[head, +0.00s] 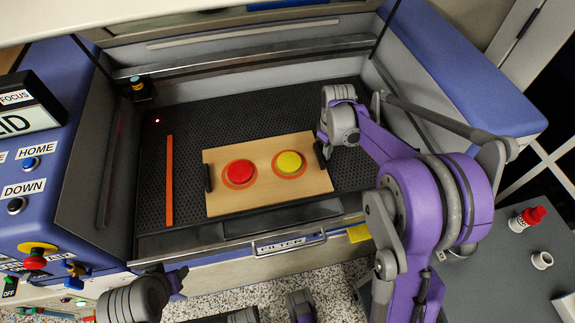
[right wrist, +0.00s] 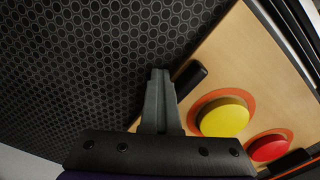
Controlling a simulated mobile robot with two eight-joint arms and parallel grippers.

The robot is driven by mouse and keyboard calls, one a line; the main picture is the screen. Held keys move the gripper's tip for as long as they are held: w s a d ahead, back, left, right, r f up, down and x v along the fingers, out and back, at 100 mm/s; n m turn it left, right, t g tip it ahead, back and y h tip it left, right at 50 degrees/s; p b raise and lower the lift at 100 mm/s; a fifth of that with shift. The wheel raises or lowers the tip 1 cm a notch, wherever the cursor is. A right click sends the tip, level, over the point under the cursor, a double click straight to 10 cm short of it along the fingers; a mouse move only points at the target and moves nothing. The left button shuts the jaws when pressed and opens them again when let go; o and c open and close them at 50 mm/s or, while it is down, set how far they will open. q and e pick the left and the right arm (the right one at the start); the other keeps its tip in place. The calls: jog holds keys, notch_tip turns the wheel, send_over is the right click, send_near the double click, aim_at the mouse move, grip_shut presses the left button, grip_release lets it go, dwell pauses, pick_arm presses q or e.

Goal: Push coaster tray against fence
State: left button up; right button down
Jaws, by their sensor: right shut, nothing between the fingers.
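The coaster tray (head: 222,160) is a pale wooden board with a black handle at each end, lying slightly turned on the black honeycomb bed. It carries a red disc (head: 239,173) and a yellow disc (head: 289,163), each on an orange ring. The fence (head: 169,180) is a thin orange strip left of the tray, with a gap of bare bed between them. My right gripper (head: 322,138) is shut and empty at the tray's right end. In the right wrist view its fingertips (right wrist: 160,76) are beside the black handle (right wrist: 190,79); contact is unclear.
The honeycomb bed (head: 240,115) is walled on the left, back and right, with free room behind the tray. A metal front edge with a handle (head: 290,245) lies before it. A control panel (head: 30,190) stands left. A small red dot shows on the bed near the fence's far end.

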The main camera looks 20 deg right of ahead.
aim_at(297, 160)
jog(key=shift+a, duration=0.55)
jog(key=shift+w+a, duration=0.15)
jog(key=shift+a, duration=0.75)
jog(key=shift+w+a, duration=0.1)
jog(key=shift+a, duration=0.8)
jog(key=shift+w+a, duration=0.2)
jog(key=shift+a, duration=1.75)
jog(key=shift+a, duration=0.55)
jog(key=shift+d, duration=0.1)
jog(key=shift+d, duration=0.1)
